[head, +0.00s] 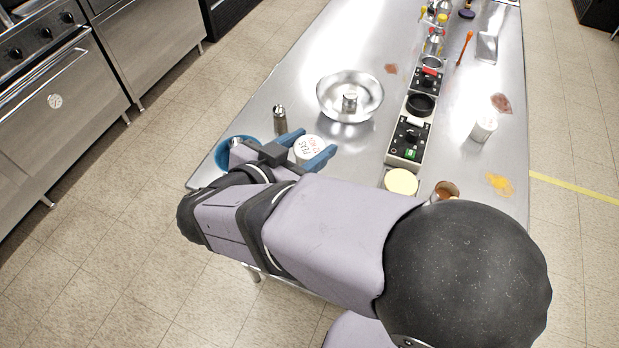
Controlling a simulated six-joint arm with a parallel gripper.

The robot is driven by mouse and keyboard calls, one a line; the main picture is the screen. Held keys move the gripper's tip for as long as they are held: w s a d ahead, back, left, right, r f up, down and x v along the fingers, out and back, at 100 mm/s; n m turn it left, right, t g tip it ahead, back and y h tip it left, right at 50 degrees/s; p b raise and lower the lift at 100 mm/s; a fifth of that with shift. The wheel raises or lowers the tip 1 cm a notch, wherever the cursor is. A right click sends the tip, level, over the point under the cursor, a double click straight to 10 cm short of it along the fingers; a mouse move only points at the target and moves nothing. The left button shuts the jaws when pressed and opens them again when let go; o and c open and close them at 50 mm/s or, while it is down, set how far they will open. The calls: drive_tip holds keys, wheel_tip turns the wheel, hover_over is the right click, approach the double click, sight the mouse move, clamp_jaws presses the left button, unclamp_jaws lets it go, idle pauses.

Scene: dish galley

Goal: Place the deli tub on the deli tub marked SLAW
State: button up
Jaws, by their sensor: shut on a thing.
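I cannot make out the word SLAW anywhere.
A blue bowl (223,151) is partly hidden by my wrist. A row of black-topped units (408,138) runs along the middle of the table (285,82).

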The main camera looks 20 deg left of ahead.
drive_tip(key=shift+f, duration=4.25)
drive_tip(key=shift+f, duration=0.15)
drive_tip(key=o, duration=1.1)
drive_tip(key=shift+r, duration=0.2)
drive_tip(key=b+v, duration=0.1)
drive_tip(key=v, duration=1.1)
drive_tip(key=shift+r+b, duration=0.1)
drive_tip(key=shift+b, duration=0.2)
